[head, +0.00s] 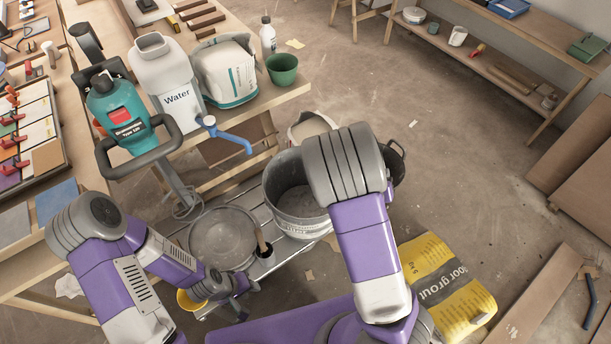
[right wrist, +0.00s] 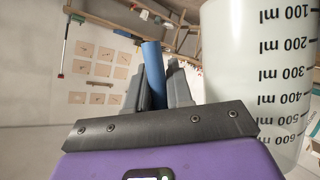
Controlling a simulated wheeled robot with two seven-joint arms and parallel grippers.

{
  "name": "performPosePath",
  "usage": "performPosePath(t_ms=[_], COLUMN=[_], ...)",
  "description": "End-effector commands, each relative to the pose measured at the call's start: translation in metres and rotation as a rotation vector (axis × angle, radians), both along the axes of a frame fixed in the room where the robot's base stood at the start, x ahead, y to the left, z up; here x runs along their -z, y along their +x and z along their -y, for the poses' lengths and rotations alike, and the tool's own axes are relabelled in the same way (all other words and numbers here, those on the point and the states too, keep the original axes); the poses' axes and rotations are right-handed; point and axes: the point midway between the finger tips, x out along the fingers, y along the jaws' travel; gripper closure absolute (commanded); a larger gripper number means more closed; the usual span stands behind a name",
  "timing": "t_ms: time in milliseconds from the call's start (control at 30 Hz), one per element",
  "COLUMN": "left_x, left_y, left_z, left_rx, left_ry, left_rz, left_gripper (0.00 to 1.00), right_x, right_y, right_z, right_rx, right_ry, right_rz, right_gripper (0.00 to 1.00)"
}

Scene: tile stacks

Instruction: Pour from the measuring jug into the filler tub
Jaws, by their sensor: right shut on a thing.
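The measuring jug (right wrist: 262,75) is pale and translucent with black ml marks. It shows in the right wrist view, right beside my right gripper (right wrist: 157,88). That gripper is shut on a blue bar, which looks like the jug's handle (right wrist: 152,68). In the head view my right arm's grey joint hides this gripper and the jug. A round, shallow grey tub (head: 222,236) and a tall grey bucket (head: 285,222) stand on a slatted surface; I cannot tell which is the filler tub. My left gripper (head: 241,290) is below the round tub, its jaws too small to read.
A water container (head: 172,75) with a blue tap and a teal bottle (head: 120,110) stand on the left bench. A green pot (head: 282,68) is at its corner. A yellow grout bag (head: 440,285) lies on the floor right. The floor beyond is mostly clear.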

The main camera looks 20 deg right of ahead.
Motion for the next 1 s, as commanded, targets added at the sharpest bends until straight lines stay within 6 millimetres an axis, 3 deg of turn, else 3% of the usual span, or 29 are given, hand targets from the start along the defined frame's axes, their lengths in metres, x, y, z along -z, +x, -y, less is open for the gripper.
performPosePath(t_ms=[200, 667, 1000], left_x=[-0.029, -0.020, -0.019], left_y=[0.000, 0.000, 0.000], left_z=[0.000, 0.000, 0.000], left_rx=[0.000, 0.000, 0.000], left_ry=[0.000, 0.000, 0.000], left_rz=[-0.001, -0.001, -0.001], left_gripper=[0.65, 0.65, 0.65], right_x=[0.001, 0.042, 0.051], right_y=[-0.005, -0.016, -0.017], right_z=[0.002, 0.014, 0.016], right_rx=[0.001, 0.002, -0.002], right_ry=[0.038, 0.226, 0.342], right_rz=[0.017, 0.184, 0.289], right_gripper=[1.00, 1.00, 1.00])
